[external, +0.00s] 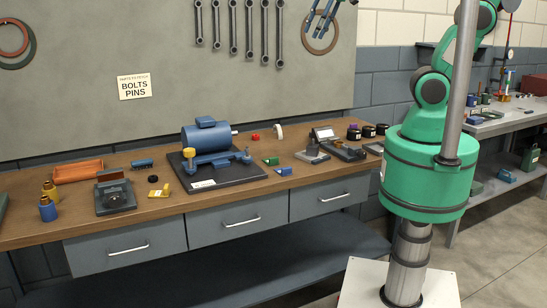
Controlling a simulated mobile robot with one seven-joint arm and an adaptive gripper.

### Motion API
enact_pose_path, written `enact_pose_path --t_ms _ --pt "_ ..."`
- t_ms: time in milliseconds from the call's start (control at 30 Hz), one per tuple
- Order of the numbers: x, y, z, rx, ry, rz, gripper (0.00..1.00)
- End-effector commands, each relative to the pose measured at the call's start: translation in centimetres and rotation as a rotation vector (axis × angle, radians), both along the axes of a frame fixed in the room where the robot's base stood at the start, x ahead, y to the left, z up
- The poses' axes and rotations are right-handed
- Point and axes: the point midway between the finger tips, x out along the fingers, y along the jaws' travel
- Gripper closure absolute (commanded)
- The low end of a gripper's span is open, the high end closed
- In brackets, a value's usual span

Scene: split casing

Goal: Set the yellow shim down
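A small yellow piece (160,192) lies on the wooden bench, left of the dark motor plate. Another yellow piece (189,153) sits at the left end of the blue assembly on that plate. I cannot tell from this view whether either one is the yellow shim. My gripper (315,26) shows at the top edge, in front of the wall board and high above the bench. Its upper part is cut off by the frame. Its fingers are small here, and I see no yellow piece between them. I cannot tell how far apart they are.
A blue motor (207,137) stands on a dark plate (232,178). Green and blue blocks lie to the right. The bench's front edge has some bare wood.

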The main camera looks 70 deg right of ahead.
Motion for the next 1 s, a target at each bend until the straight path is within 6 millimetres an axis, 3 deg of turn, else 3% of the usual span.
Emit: enact_pose_path --t_ms 300,500,700,1000 --pt "-7.0 -1.7 -2.0 0.069 -0.049 -0.181 0.62" --pt "-9.9 -2.2 -3.3 0.102 -0.071 -0.262 0.62" --pt "-10.9 -2.4 -3.9 0.117 -0.078 -0.296 0.62" --pt "-11.0 -2.4 -3.9 0.117 -0.078 -0.298 0.62"
